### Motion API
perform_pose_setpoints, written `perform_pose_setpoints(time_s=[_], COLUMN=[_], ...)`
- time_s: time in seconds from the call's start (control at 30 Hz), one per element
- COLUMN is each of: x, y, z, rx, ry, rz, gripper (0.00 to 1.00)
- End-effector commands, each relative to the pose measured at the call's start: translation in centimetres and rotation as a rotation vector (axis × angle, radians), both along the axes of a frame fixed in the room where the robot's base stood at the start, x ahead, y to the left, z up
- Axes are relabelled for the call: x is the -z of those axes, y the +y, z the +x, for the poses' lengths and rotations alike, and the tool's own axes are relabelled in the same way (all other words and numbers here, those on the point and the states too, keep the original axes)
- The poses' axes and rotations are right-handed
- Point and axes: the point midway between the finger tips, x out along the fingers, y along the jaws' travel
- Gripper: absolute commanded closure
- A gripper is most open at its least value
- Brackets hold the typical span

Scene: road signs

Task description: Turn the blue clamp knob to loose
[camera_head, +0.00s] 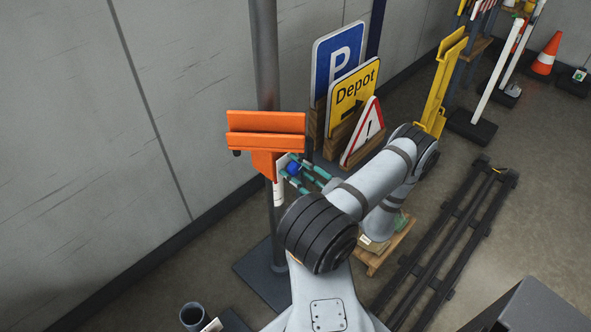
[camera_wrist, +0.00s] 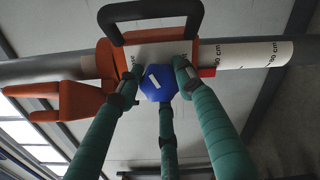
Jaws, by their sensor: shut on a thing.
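The blue clamp knob (camera_head: 293,168) sits on the orange clamp (camera_head: 265,143), which is on a grey upright pole (camera_head: 265,60). In the wrist view the knob (camera_wrist: 160,90) is faceted, with a short white mark slanting across its face. My gripper (camera_wrist: 158,84) has green fingers closed around the knob, with fingertips at its left, right and lower sides. The gripper (camera_head: 299,172) also reaches the knob in the head view. A white plate (camera_wrist: 150,55) behind the knob carries lettering at its left, mostly hidden, and a red patch shows at its right.
A black handle (camera_wrist: 150,10) arches beside the clamp. A white scale strip (camera_wrist: 262,54) wraps the pole. The grey wall (camera_head: 90,120) is behind the pole.

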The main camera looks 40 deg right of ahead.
Motion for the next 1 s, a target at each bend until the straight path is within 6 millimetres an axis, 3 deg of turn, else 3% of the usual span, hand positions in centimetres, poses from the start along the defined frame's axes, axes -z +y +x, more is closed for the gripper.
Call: perform_pose_setpoints(time_s=[0.03, 1.0], x=[-0.31, -0.45], y=[-0.94, -0.36], z=[-0.04, -0.10], rx=[0.025, 0.020], ry=[-0.009, -0.095], rz=[-0.043, -0.932], gripper=[0.90, 0.90])
